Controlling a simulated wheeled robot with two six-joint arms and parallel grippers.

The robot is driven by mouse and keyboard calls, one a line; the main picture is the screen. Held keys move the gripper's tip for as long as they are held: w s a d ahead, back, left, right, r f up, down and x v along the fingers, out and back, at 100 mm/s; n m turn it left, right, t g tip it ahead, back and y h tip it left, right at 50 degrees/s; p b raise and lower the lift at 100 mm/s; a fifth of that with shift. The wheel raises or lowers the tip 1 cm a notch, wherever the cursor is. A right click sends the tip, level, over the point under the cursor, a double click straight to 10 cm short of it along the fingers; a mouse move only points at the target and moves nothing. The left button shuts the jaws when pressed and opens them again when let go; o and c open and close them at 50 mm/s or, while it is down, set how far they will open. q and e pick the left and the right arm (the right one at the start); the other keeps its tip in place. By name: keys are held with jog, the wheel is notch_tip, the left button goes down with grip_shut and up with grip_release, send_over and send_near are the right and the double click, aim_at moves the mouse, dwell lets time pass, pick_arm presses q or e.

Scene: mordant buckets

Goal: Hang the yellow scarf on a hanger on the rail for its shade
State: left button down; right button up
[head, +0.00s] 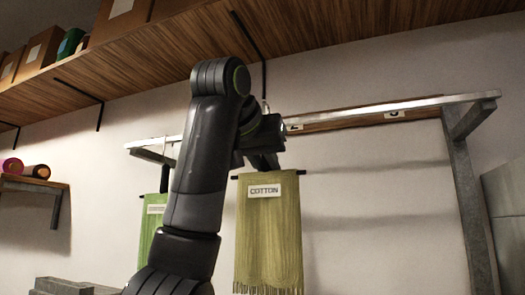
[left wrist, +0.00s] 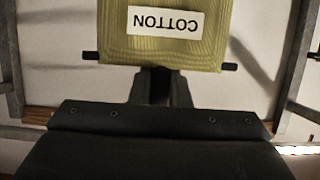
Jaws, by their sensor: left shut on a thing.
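The yellow-green scarf (head: 268,230) with a white COTTON label drapes over a black hanger bar (head: 301,172) and hangs upright with a fringed lower edge. My left gripper (head: 264,160) is just above the label, at the middle of the hanger, shut on the hanger. In the left wrist view the scarf (left wrist: 200,50) and the hanger bar (left wrist: 230,67) lie right beyond the gripper fingers (left wrist: 160,88). The metal rail (head: 420,102) runs behind and above the gripper. Whether the hanger's hook touches the rail is hidden by my arm. My right gripper is out of view.
A greener scarf (head: 149,235) with a label hangs at the left end of the rail, partly behind my arm. A wooden strip (head: 340,122) with small markers runs under the rail. A wooden shelf (head: 150,50) overhangs above. The rail's right stretch is empty.

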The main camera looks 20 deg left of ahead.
pick_arm(q)
jog(key=shift+f+x, duration=0.2)
jog(key=shift+x, duration=0.7)
jog(key=shift+f+x, duration=0.15)
jog(key=shift+x, duration=0.75)
jog(key=shift+s, duration=0.15)
jog(key=c, duration=1.3)
grip_release()
